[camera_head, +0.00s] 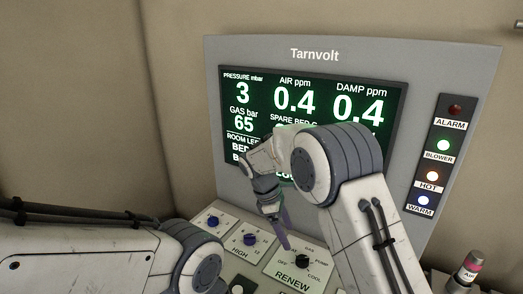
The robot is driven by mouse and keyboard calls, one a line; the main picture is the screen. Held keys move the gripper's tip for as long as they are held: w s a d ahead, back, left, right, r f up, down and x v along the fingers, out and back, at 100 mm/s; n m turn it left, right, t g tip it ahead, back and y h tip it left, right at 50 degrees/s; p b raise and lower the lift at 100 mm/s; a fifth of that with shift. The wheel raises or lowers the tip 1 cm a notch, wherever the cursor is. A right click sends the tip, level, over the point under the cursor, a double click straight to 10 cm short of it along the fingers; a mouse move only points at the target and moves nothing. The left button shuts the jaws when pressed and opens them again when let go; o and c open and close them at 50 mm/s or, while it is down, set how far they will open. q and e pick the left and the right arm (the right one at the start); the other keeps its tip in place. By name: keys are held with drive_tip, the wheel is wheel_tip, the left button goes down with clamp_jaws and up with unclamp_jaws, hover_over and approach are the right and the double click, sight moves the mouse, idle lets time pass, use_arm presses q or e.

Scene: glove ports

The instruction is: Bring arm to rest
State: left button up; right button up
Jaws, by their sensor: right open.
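My right arm comes in from the lower right and bends in front of the Tarnvolt panel's screen (312,92). My right gripper (283,238) points down just above the RENEW dial plate (313,274), open, with nothing seen in it. From this view I cannot tell whether its fingers touch the plate. My left arm comes in from the lower left, and its gripper is out of the picture. The arm hides the lower middle of the screen.
A light column (438,167) at the right has ALARM dark red, with BLOWER, HOT and WARM lit. A small bottle (467,270) stands at the lower right. Beige walls close in the left.

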drive_tip(key=s+a+r+m+y, duration=0.2)
drive_tip(key=s+a+r, duration=0.25)
drive_tip(key=s, duration=0.45)
drive_tip(key=s+m+y, duration=0.3)
drive_tip(key=s+m, duration=0.3)
drive_tip(key=s, duration=1.6)
drive_tip(key=shift+r+t+b, duration=0.3)
drive_tip(key=shift+t, duration=0.1)
